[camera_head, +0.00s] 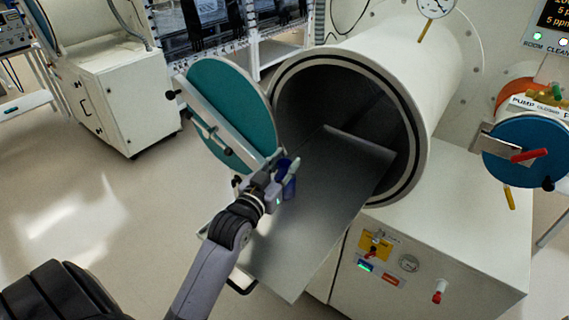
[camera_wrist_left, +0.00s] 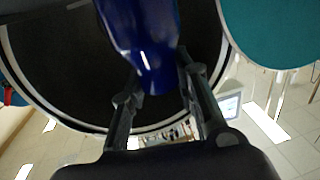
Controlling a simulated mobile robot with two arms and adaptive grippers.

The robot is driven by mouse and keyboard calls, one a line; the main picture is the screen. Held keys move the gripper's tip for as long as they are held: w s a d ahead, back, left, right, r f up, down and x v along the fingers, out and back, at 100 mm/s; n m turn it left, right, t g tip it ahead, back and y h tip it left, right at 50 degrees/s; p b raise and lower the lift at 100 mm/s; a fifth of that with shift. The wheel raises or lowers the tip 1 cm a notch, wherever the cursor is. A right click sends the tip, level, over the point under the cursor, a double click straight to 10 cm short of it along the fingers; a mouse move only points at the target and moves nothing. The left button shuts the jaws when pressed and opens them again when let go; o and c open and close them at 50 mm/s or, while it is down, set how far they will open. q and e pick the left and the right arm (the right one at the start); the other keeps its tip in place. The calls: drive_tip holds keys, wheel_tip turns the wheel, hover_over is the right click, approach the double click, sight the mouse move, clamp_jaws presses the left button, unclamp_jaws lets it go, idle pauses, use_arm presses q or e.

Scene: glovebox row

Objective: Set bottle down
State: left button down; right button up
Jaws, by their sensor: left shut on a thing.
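My left gripper (camera_head: 278,184) is shut on a blue bottle (camera_head: 289,184), over the left side of the metal tray (camera_head: 310,240). The tray sticks out of the round chamber's mouth. I cannot tell whether the bottle touches the tray. In the left wrist view the bottle (camera_wrist_left: 148,45) stands out between the two fingers of the left gripper (camera_wrist_left: 158,88), with the dark round opening behind it. The fingers hide part of the bottle in the head view. My right gripper is not in view.
The teal round door (camera_head: 232,110) stands open just left of the chamber (camera_head: 410,130), close behind my left gripper. A blue round door (camera_head: 530,150) with a red handle is at the right. A white cabinet (camera_head: 450,260) stands below the chamber. The tray's front is bare.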

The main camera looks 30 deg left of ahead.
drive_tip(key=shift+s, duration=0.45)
use_arm(q)
drive_tip(key=shift+f, duration=0.15)
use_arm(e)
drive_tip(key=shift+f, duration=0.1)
use_arm(q)
drive_tip(key=c, duration=1.7)
unclamp_jaws()
drive_tip(key=shift+f, duration=0.1)
drive_tip(key=shift+o, duration=2.3)
drive_tip(key=shift+w+f, duration=0.1)
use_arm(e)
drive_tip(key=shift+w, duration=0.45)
